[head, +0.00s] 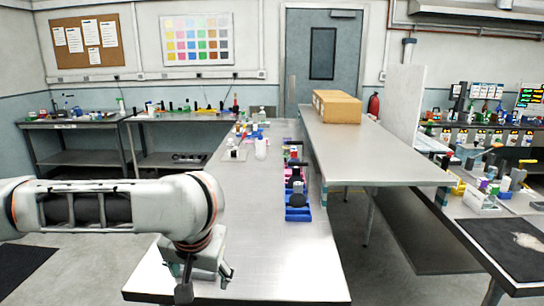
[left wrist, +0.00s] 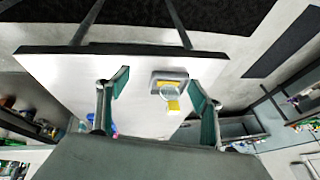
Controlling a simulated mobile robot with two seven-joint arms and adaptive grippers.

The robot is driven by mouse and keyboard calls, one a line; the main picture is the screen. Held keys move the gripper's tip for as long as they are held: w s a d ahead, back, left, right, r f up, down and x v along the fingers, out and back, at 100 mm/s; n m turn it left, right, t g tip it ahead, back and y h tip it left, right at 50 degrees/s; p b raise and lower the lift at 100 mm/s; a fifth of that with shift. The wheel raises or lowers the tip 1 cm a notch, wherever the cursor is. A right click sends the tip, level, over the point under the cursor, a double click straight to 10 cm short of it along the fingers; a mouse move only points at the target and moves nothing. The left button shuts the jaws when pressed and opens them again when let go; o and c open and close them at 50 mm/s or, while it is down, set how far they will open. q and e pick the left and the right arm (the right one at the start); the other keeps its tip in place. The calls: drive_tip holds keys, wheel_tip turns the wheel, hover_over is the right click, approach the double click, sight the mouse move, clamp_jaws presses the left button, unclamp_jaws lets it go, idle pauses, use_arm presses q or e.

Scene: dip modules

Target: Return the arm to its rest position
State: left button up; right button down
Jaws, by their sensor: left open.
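My left arm comes in from the left in the head view. Its gripper (head: 206,282) points down over the near left corner of the steel table (head: 275,262). In the left wrist view the two green-padded fingers of my left gripper (left wrist: 162,98) are spread apart with nothing clasped between them. In the head view the arm and gripper largely hide that spot. My right gripper is in neither view.
Blue bins (head: 298,212) line the table's right side. A white bottle (head: 261,148) and small items stand farther back. A higher bench with cardboard boxes (head: 337,107) adjoins on the right. The middle of the near tabletop is clear.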

use_arm(q)
drive_tip(key=s+d+f+m+h, duration=0.1)
drive_tip(key=s+d+f+h, duration=0.1)
drive_tip(key=d+f+h, duration=0.7)
drive_tip(key=s+d+f+m+h, duration=0.2)
drive_tip(key=d+f, duration=0.2)
drive_tip(key=d, duration=0.9)
drive_tip(key=s+a+f+n+t+y, duration=0.1)
drive_tip(key=s+a+f+t+y, duration=0.15)
drive_tip(key=a+f, duration=0.75)
drive_tip(key=s+a+f+n+t+y, duration=0.1)
drive_tip(key=s+a+f+t+y, duration=0.2)
drive_tip(key=a+f, duration=0.6)
drive_tip(key=s+a+f+m+y, duration=0.1)
drive_tip(key=s+a+f, duration=0.4)
drive_tip(key=s+a, duration=0.2)
drive_tip(key=shift+s+a+f+m+t, duration=0.3)
drive_tip(key=shift+a+t, duration=0.15)
drive_tip(key=shift+a, duration=0.25)
